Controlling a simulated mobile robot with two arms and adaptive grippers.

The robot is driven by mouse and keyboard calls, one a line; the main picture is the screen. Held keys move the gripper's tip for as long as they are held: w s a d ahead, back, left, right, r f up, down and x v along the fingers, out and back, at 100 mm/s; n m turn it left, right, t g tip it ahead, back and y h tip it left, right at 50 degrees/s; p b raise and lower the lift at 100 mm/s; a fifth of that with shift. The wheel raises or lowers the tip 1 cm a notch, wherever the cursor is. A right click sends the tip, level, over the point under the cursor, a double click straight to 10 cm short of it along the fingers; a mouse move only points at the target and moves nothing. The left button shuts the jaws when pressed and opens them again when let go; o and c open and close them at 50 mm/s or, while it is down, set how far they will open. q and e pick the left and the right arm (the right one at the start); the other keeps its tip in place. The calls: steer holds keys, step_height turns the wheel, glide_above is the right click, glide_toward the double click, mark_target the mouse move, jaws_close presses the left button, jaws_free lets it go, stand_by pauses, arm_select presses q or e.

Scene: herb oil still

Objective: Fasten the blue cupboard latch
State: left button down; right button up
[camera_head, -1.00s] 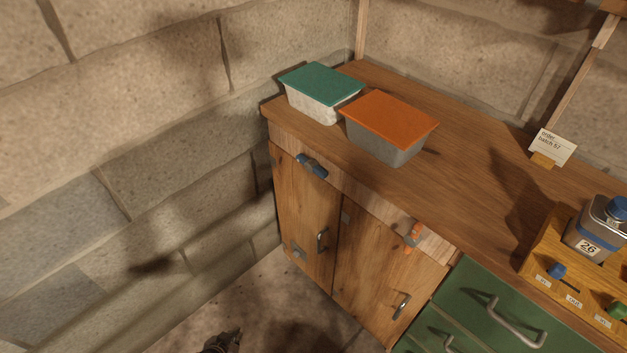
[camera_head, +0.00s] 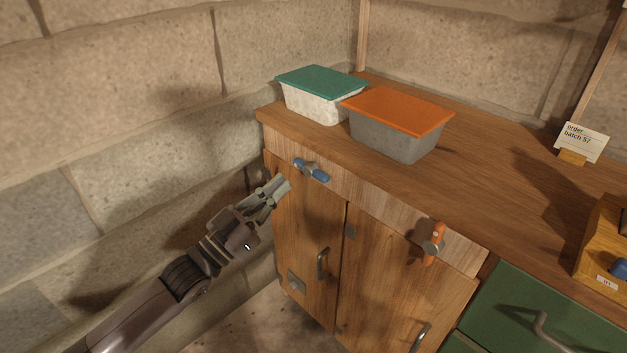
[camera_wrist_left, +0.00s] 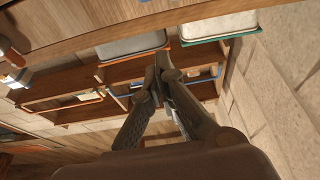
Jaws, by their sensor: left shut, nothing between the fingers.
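The blue latch (camera_head: 311,170) sits on the pale rail above the left wooden cupboard door (camera_head: 302,232). Its blue handle lies nearly along the rail, sloping down to the right in the head view. That door looks closed. My left gripper (camera_head: 285,186) is shut and empty, just left of and below the latch, in front of the door's upper left part. A small gap shows between fingertips and latch. In the left wrist view the shut fingers (camera_wrist_left: 163,66) show, but I cannot make out the blue latch clearly. My right gripper is not in view.
An orange latch (camera_head: 434,243) stands nearly upright over the right door (camera_head: 395,290). A teal-lidded tub (camera_head: 320,95) and an orange-lidded tub (camera_head: 398,130) stand on the worktop (camera_head: 490,185). A block wall (camera_head: 130,150) is close on the left. Green drawers (camera_head: 520,310) are at right.

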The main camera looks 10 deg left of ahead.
arm_select(q)
steer(key=shift+r, duration=0.1)
step_height(320, 180, up, 3)
glide_above(310, 170)
steer(key=s+d, duration=0.1)
steer(key=s, duration=0.2)
step_height(310, 170, down, 3)
steer(key=shift+w+d+r+b, duration=0.1)
steer(key=shift+b, duration=0.65)
steer(key=shift+f, duration=0.55)
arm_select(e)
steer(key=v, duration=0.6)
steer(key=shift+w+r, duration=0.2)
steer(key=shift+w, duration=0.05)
